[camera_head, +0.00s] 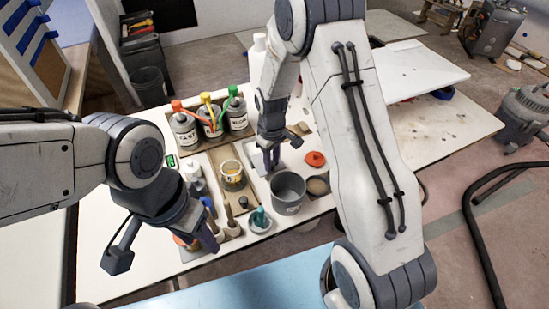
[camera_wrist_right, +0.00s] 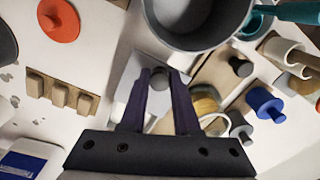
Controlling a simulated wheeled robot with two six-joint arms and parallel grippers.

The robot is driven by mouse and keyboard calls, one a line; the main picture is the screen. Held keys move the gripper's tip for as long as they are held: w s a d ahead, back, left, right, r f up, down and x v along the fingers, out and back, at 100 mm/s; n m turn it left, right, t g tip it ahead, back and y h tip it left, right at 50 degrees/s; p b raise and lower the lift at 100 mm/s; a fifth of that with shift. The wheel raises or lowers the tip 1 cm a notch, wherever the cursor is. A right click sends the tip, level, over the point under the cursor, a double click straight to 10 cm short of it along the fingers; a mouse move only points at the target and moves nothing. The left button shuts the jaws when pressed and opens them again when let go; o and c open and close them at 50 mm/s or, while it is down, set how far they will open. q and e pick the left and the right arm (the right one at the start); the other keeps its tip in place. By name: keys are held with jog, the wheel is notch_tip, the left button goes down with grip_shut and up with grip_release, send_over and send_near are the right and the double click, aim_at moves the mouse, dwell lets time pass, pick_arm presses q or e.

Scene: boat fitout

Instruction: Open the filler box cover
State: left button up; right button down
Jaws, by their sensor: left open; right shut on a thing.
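The filler box cover appears as a pale, flat piece with a small grey knob (camera_wrist_right: 159,80) on it. In the head view the pale plate (camera_head: 258,164) lies beside and partly behind my right gripper (camera_head: 272,165). In the right wrist view my right gripper (camera_wrist_right: 159,88) has its two dark fingers on either side of the knob and is shut on it. The fingers hide part of the cover, and I cannot tell whether it is raised. My left gripper (camera_head: 208,222) is open and empty, over the near left of the bench by several small containers.
A grey pot (camera_head: 288,192) stands just right of my right gripper. Bottles with red, yellow and green tops (camera_head: 210,120) stand behind. An orange-red disc (camera_head: 315,159) and a tan ribbed block (camera_wrist_right: 62,93) lie nearby. A cup with a teal tool (camera_head: 260,220) stands in front.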

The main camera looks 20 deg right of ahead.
jog(key=shift+w, duration=0.1)
jog(key=c, duration=0.6)
grip_release()
jog(key=shift+c, duration=0.2)
notch_tip(320, 180, up, 11)
jog(key=shift+f, duration=0.2)
